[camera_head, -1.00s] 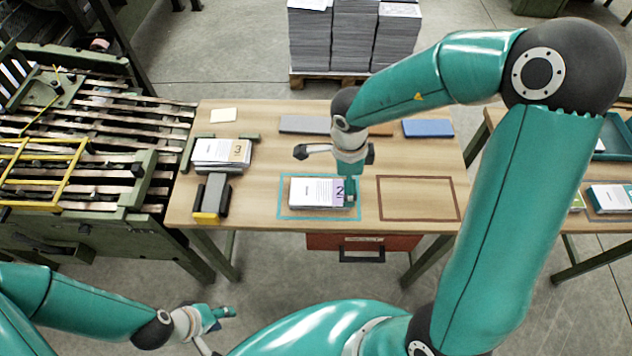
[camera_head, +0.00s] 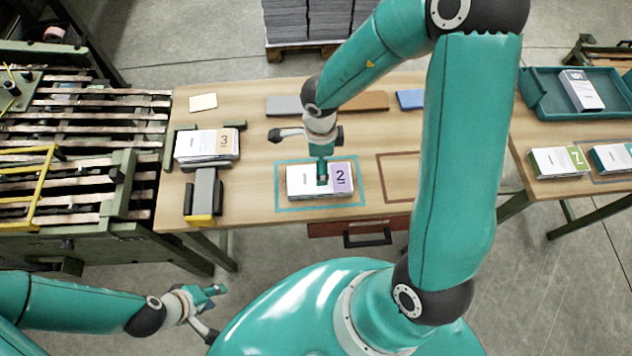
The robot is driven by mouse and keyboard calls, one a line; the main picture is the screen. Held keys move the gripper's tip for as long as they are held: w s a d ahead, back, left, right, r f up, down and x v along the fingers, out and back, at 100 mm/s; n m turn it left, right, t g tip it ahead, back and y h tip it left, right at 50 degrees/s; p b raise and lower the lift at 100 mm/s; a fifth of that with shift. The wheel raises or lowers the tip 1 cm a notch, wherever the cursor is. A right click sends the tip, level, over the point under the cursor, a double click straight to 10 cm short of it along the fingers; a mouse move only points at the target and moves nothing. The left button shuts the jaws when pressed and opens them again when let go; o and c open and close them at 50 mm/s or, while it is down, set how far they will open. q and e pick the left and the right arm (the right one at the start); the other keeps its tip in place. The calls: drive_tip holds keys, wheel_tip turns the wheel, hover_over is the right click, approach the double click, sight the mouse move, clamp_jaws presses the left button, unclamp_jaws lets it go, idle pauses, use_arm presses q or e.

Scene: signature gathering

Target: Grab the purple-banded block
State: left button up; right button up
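The purple-banded block (camera_head: 306,181), a white-topped stack marked "2" with a purple band at its right end, lies flat inside a teal outline (camera_head: 290,207) on the wooden table. My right gripper (camera_head: 322,180) points down over the block's middle, just left of the purple band. Its fingers overlap the block in the picture. Their spacing, and whether they touch it, I cannot tell. My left gripper (camera_head: 214,311) is at the lower left, in front of the table and away from the block, with its fingers apart and empty.
Left of the block are a block marked "3" (camera_head: 203,144) in a green holder and a grey, yellow-ended tool (camera_head: 205,192). A brown outline (camera_head: 380,178) is empty where visible. On the right table are a green-banded block (camera_head: 550,162) and a teal tray (camera_head: 543,105).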

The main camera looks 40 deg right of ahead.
wheel_tip(320, 180, down, 2)
drive_tip(key=shift+s+f, duration=0.1)
drive_tip(key=shift+f, duration=0.05)
drive_tip(key=f+b, duration=0.3)
drive_tip(key=f, duration=0.2)
drive_tip(key=shift+a, duration=0.2)
drive_tip(key=c, duration=1.1)
drive_tip(key=shift+r, duration=0.1)
